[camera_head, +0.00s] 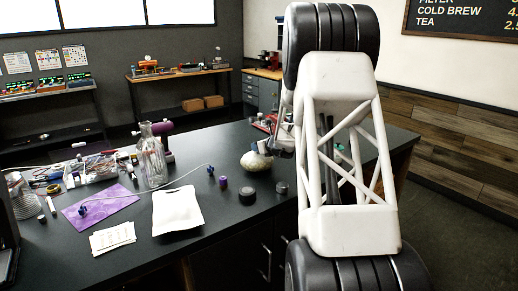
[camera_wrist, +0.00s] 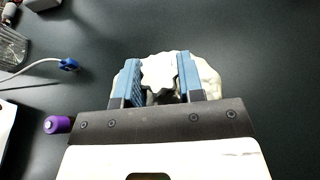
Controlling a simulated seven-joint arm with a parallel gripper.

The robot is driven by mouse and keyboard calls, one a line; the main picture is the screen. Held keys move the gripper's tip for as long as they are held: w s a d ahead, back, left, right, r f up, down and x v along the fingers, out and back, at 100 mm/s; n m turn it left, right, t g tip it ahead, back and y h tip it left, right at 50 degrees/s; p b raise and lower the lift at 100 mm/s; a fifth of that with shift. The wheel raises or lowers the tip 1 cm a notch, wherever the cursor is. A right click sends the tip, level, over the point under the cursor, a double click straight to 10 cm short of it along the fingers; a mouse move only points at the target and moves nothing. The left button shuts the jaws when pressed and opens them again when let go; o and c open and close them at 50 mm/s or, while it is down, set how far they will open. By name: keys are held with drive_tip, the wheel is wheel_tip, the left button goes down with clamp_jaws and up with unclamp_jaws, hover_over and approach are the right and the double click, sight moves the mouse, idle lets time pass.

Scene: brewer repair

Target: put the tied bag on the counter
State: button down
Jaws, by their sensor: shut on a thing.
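The tied bag (camera_wrist: 205,75) is a cream-white, rounded, crumpled bundle. In the wrist view my gripper (camera_wrist: 159,75) is shut on its top, with a blue-padded finger on each side of the gathered part. In the head view the bag (camera_head: 256,161) is at or just above the dark counter (camera_head: 225,235), right of the middle. I cannot tell whether it touches the surface. My gripper is mostly hidden behind my arm there; a dark part of it shows beside the bag.
Two dark round pucks (camera_head: 248,196) and a purple cylinder (camera_head: 223,182) stand near the bag. A white pouch (camera_head: 178,211), a purple cloth (camera_head: 103,204), a glass bottle (camera_head: 151,160) and a thin cable lie to the left.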

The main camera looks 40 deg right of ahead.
drive_tip(key=shift+f, duration=0.3)
drive_tip(key=shift+f, duration=0.15)
drive_tip(key=c, duration=0.7)
unclamp_jaws()
drive_tip(key=shift+c, duration=0.2)
drive_tip(key=shift+f, duration=0.1)
drive_tip(key=v, duration=0.7)
drive_tip(key=shift+s, duration=0.4)
